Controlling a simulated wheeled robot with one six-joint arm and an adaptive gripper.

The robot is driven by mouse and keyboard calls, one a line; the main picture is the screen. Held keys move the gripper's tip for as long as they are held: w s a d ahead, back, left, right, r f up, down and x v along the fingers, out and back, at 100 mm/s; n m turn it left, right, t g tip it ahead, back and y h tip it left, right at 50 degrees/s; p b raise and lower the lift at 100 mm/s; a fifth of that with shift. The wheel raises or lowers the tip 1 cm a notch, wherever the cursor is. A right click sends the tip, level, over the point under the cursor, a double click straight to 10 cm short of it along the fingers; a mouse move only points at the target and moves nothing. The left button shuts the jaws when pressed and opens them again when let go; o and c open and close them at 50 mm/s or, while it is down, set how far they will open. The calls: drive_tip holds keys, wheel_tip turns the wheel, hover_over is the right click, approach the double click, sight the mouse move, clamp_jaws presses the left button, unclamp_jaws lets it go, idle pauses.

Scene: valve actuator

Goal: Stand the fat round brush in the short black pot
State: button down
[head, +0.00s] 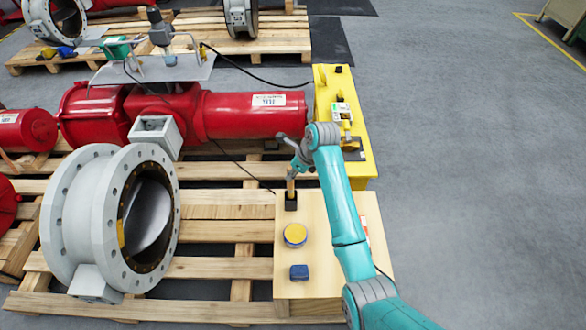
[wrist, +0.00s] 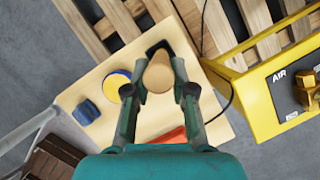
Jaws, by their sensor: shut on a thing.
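My gripper (head: 299,165) is shut on the upright tan handle of the fat round brush (head: 290,188). In the wrist view the brush (wrist: 158,74) is seen from above, its rounded end between the two fingers (wrist: 160,92). The short black pot (head: 291,203) stands at the back left corner of the pale wooden box top (head: 321,265), directly below the brush. In the wrist view the pot (wrist: 157,46) shows partly behind the brush. The brush's lower end meets the pot in the picture; I cannot tell how deep it sits.
A yellow and blue round tin (head: 295,235) and a small blue block (head: 299,272) lie on the box top in front of the pot. A red item (wrist: 172,135) lies nearer the wrist. A yellow stand (head: 359,105) is behind. A large grey valve (head: 85,220) stands left.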

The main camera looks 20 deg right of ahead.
drive_tip(key=shift+f, duration=1.95)
drive_tip(key=c, duration=0.9)
unclamp_jaws()
drive_tip(key=shift+r, duration=0.1)
drive_tip(key=v, duration=1.1)
drive_tip(key=shift+s+r, duration=0.15)
drive_tip(key=shift+r, duration=0.2)
drive_tip(key=shift+d, duration=0.15)
